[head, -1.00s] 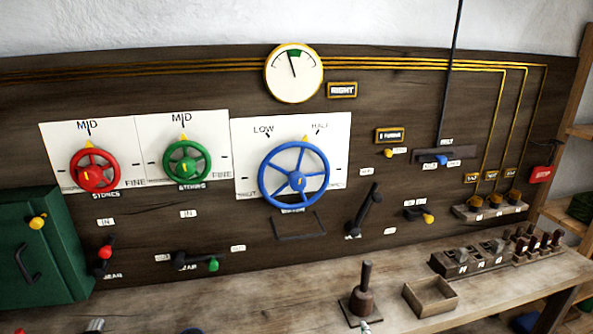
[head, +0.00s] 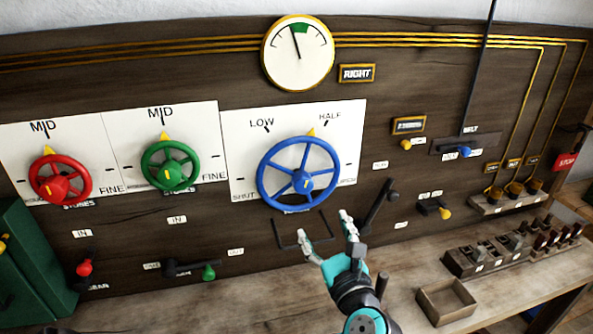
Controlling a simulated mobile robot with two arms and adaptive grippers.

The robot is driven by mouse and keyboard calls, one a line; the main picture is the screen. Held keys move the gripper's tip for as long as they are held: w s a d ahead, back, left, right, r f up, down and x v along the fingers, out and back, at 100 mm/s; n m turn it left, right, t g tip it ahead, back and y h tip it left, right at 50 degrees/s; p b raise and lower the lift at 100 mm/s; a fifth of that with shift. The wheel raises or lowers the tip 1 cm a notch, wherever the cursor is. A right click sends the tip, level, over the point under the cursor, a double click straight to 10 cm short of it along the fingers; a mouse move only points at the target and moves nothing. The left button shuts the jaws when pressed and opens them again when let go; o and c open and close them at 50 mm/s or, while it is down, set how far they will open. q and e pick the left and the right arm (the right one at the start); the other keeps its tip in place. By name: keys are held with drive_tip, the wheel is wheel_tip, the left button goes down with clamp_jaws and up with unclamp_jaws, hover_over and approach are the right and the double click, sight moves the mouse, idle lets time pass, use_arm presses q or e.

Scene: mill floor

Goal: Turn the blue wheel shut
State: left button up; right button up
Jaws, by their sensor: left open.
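The blue wheel (head: 268,188) is a spoked handwheel on a white dial plate (head: 240,130) in the middle of the dark wooden panel. The plate reads LOW at upper left, HALF at upper right and SHUT at lower left. A yellow pointer (head: 310,132) at the wheel's top stands between LOW and HALF. My left gripper (head: 325,228) is below and slightly right of the wheel, fingers spread and pointing up. It is empty and appears apart from the rim. My right gripper is out of view.
A green wheel (head: 146,181) and a red wheel (head: 85,180) are to the left. A black bracket (head: 280,234) and a black lever (head: 376,205) flank my gripper. A gauge (head: 298,70) hangs above. The bench below holds an open wooden box (head: 430,310) and switch blocks.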

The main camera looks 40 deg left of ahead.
use_arm(q)
drive_tip(key=p, duration=0.3)
approach(305, 187)
drive_tip(key=x, duration=0.2)
drive_tip(key=p+x, duration=0.2)
drive_tip(key=x, duration=0.7)
drive_tip(key=shift+w+a, duration=0.2)
drive_tip(key=shift+a, duration=0.05)
drive_tip(key=shift+w+a, duration=0.1)
drive_tip(key=shift+a, duration=0.05)
drive_tip(key=c, duration=1.2)
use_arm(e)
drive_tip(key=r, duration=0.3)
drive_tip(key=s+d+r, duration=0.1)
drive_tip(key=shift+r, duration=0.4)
